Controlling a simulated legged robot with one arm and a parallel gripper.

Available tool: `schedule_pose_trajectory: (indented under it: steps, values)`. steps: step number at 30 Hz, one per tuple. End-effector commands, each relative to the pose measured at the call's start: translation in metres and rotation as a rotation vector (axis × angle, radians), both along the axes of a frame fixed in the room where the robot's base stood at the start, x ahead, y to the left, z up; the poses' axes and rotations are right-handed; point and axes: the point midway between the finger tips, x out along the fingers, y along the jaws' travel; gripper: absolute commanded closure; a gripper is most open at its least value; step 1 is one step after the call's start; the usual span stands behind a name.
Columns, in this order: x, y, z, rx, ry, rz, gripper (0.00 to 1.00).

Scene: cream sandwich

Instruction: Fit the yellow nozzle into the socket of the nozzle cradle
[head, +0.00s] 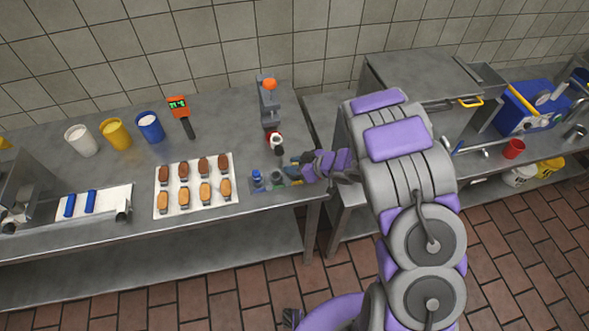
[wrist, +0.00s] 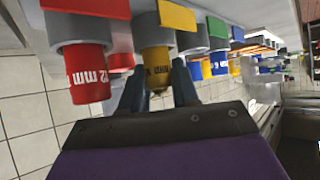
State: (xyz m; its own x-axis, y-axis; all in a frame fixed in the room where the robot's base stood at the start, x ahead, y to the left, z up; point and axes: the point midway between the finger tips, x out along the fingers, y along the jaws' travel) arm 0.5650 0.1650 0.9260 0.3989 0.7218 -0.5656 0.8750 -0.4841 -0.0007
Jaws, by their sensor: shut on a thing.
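My gripper (wrist: 158,88) is shut on the yellow nozzle (wrist: 158,68), which stands between its two fingers in the wrist view. That view looks upside down. The nozzle's far end meets a grey socket ring (wrist: 155,34) beside a yellow marker block (wrist: 177,15). The ring hides that end, so I cannot tell how deep it sits. A red nozzle (wrist: 88,75) marked 12 mm sits in the neighbouring grey socket with a red marker. In the head view my gripper (head: 300,169) is at the cradle on the table's right end, covering much of it; a blue piece (head: 258,180) shows there.
A tray (head: 160,213) of brown biscuits lies left of the cradle. A grey stand with an orange top (head: 269,84) rises behind it. White, yellow (head: 115,134) and blue tubs stand farther left. The table's front edge is close to the cradle.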

Motion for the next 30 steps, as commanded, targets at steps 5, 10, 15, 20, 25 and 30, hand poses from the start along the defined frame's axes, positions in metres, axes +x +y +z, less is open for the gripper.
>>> schedule_pose_trajectory:
  steps: [5, 10, 15, 20, 25, 30]
  values:
    - [0.000, 0.000, 0.001, 0.000, 0.000, 0.000, 1.00]
    - [0.000, 0.000, 0.006, 0.000, 0.000, 0.000, 1.00]
    - [0.000, 0.000, 0.018, 0.000, 0.000, -0.001, 1.00]
    - [0.000, 0.000, 0.033, 0.001, -0.001, -0.001, 1.00]
    - [-0.011, -0.002, 0.036, -0.001, 0.001, 0.001, 1.00]
    - [-0.037, -0.008, 0.037, -0.003, 0.001, -0.001, 1.00]
